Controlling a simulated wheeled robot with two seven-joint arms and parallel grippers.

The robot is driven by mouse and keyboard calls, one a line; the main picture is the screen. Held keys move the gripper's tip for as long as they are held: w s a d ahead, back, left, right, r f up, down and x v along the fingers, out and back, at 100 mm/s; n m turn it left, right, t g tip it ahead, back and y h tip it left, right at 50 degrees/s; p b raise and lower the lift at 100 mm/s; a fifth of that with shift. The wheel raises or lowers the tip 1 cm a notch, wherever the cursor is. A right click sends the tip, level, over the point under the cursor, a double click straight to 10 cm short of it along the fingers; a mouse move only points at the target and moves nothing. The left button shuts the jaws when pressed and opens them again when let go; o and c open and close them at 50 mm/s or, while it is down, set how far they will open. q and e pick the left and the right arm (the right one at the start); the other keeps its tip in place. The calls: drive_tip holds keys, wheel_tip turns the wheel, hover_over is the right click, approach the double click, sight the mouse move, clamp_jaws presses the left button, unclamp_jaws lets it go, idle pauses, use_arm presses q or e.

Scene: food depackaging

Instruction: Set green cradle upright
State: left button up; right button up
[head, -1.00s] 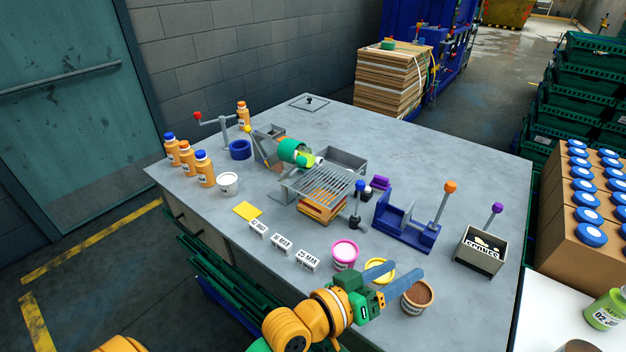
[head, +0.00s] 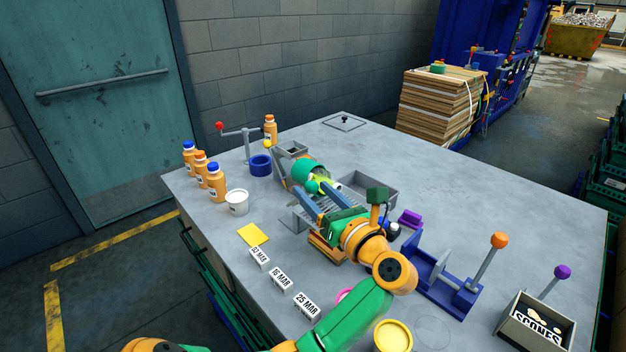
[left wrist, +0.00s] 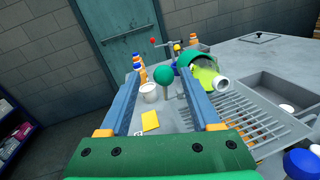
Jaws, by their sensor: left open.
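The green cradle (head: 306,173) lies tilted at the back of the metal grate (head: 292,221), with its mouth toward the right. A bottle with yellow-green contents (left wrist: 207,78) lies in it, its white neck pointing over the grate in the left wrist view. A green ball knob on a grey stem (left wrist: 163,76) stands just left of the cradle there. My left gripper (head: 310,188) is open and empty above the grate, near the cradle. In the left wrist view its blue fingers (left wrist: 162,72) frame the knob; I cannot tell how far off it is. My right gripper is not in view.
A metal tray (head: 372,187) adjoins the grate. A white tub (head: 237,202), yellow card (head: 252,234) and several bottles stand left. A blue stand with an orange-knobbed lever (head: 440,280) and a scones box (head: 535,325) stand right. The table's back right is clear.

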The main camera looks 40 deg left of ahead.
use_arm(q)
drive_tip(key=x, duration=0.2)
drive_tip(key=shift+w+a, duration=0.15)
drive_tip(key=shift+a, duration=0.1)
drive_tip(key=shift+w+a+f, duration=0.1)
drive_tip(key=shift+w+f, duration=0.05)
drive_tip(key=shift+w, duration=0.05)
drive_tip(key=shift+c, duration=0.2)
drive_tip(key=shift+d, duration=0.2)
clamp_jaws()
idle(0.6)
